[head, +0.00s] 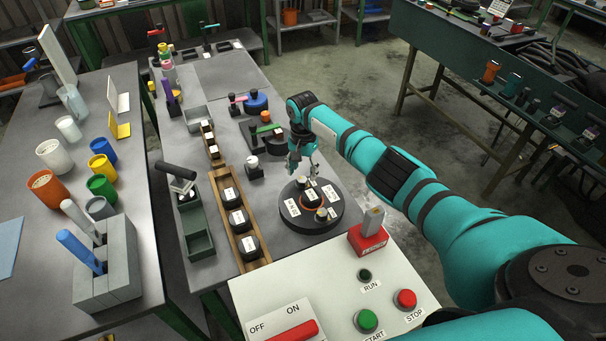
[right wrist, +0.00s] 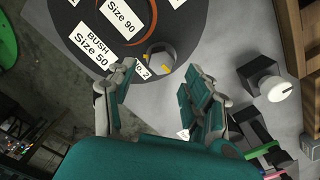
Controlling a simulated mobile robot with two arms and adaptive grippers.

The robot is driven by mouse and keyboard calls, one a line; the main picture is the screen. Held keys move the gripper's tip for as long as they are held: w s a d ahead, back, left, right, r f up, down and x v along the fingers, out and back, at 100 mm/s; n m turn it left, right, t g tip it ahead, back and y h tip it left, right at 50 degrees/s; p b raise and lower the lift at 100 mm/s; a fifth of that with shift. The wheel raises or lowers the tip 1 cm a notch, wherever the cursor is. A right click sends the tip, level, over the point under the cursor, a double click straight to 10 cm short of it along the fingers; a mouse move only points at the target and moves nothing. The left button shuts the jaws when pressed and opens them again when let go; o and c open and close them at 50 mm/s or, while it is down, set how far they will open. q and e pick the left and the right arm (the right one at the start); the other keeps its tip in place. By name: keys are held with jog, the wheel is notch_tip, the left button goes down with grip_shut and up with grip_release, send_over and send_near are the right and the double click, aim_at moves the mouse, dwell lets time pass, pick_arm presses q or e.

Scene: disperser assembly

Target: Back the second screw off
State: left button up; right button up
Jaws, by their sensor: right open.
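A dark round disc (head: 336,219) with white labels and an orange ring at its middle lies on the bench. It also fills the top left of the right wrist view (right wrist: 95,55). A grey hex-headed screw (right wrist: 160,58) with yellow marks stands near the disc's edge, beside a label ending in "o. 2". My right gripper (head: 303,168) is over the disc's far edge. In the right wrist view, its fingers (right wrist: 162,75) are open and apart, with the screw just beyond the gap between their tips. Nothing is between the fingers. My left gripper is out of view.
A control panel (head: 270,289) with RUN, START and STOP stands in front of the disc. A red block (head: 368,240) is at its corner. A wooden tray (head: 221,206) with labelled black parts lies left. A white-topped black knob (head: 253,168) stands between tray and gripper.

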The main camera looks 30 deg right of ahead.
aim_at(303, 178)
jog(key=shift+f, duration=1.5)
grip_shut()
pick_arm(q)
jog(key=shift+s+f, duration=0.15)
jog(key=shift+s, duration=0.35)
